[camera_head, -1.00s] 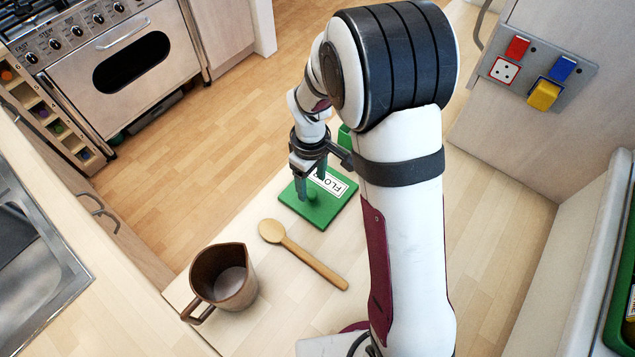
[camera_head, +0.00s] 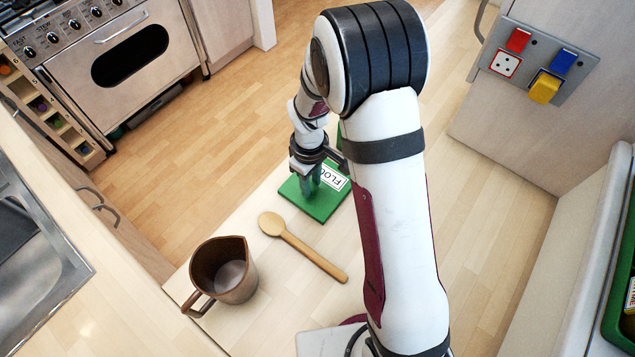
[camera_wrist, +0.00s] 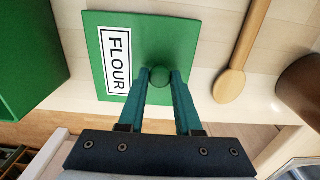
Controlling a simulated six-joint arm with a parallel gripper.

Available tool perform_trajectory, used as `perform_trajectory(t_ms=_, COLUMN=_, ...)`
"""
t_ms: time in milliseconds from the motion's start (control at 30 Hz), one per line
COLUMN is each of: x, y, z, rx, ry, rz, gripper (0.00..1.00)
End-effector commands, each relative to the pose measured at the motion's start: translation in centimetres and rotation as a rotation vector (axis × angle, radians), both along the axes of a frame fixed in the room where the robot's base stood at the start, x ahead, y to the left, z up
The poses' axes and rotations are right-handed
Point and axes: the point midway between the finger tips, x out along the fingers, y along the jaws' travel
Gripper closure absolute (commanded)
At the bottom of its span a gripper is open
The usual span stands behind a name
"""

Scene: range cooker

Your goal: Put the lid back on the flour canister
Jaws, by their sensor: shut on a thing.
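The green square lid (camera_head: 318,207) lies flat on the worktop, with a white FLOUR label and a round green knob. It also shows in the wrist view (camera_wrist: 186,35), with its knob (camera_wrist: 160,77) between the fingertips. My gripper (camera_wrist: 160,80) is shut on the knob, pointing down at the lid; it also shows in the head view (camera_head: 312,180). A green box shape, likely the flour canister (camera_wrist: 28,60), stands beside the lid at the left of the wrist view. In the head view it is mostly hidden behind my arm.
A wooden spoon (camera_head: 305,250) lies close to the lid. A brown jug (camera_head: 226,270) stands at the worktop's front left. A panel with red, blue and yellow blocks (camera_head: 540,65) is at the upper right. The worktop edge runs beyond the lid, with floor below.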

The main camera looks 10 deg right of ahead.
Motion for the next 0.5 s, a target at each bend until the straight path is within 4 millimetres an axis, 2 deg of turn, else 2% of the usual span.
perform_trajectory(t_ms=167, x=0.1, y=0.0, z=0.6, rx=0.001, ry=-0.002, rz=0.0, gripper=1.0)
perform_trajectory(t_ms=500, x=0.1, y=0.0, z=8.7, rx=0.001, ry=-0.004, rz=-0.003, gripper=1.0)
